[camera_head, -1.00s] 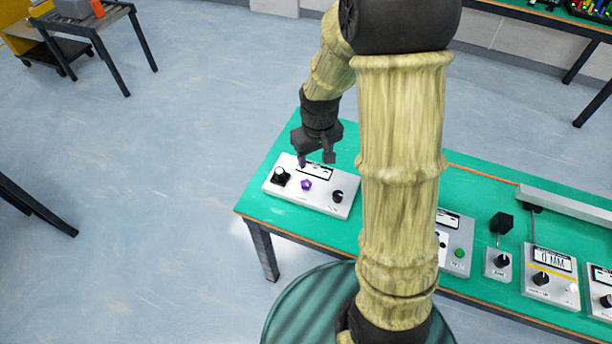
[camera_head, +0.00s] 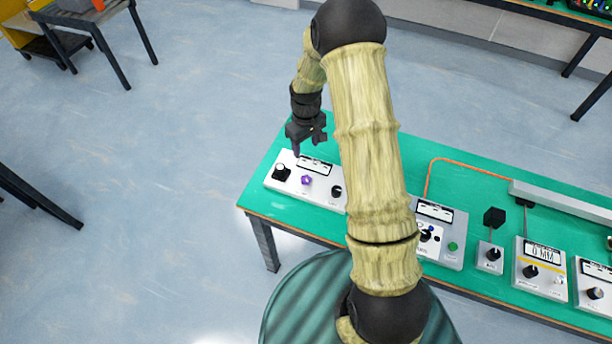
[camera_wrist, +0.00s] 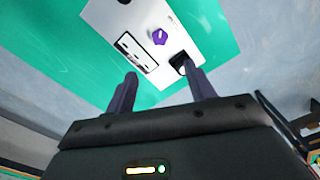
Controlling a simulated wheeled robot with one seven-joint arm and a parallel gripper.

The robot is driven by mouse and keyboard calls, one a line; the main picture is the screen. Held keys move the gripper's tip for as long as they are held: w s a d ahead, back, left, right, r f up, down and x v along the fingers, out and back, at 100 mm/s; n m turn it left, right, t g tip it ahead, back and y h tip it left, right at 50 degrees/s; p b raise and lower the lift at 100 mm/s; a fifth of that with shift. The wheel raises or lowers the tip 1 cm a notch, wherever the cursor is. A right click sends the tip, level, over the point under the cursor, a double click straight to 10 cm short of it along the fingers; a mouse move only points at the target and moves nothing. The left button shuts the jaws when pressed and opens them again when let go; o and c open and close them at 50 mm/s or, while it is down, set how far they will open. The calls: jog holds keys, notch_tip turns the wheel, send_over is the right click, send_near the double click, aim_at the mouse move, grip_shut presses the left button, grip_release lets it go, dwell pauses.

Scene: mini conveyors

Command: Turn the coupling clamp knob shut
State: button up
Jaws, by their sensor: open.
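A white control panel (camera_head: 292,191) stands at the left end of the green table. It carries a purple lobed knob (camera_head: 306,180) in the middle, a black knob (camera_head: 281,173) at left, another black knob (camera_head: 337,191) at right and a display at its far edge. No readable label tells which is the coupling clamp knob. My gripper (camera_head: 308,147) is open and empty, above the panel's far edge, apart from the knobs. In the wrist view, the purple knob (camera_wrist: 159,37) shows beyond the open fingers (camera_wrist: 163,80); a black knob (camera_wrist: 180,62) shows near the right finger.
More devices stand right along the green table (camera_head: 470,180): a grey panel (camera_head: 455,262) with a green button, partly behind my arm, a small knob box (camera_head: 489,258) and a white panel (camera_head: 538,285) reading 0 MM. Open floor lies left of the table.

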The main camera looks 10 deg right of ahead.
aim_at(306, 178)
notch_tip(306, 178, down, 17)
jog(key=p, duration=0.4)
jog(key=shift+r, duration=0.15)
jog(key=c, duration=1)
jog(key=shift+o, duration=0.2)
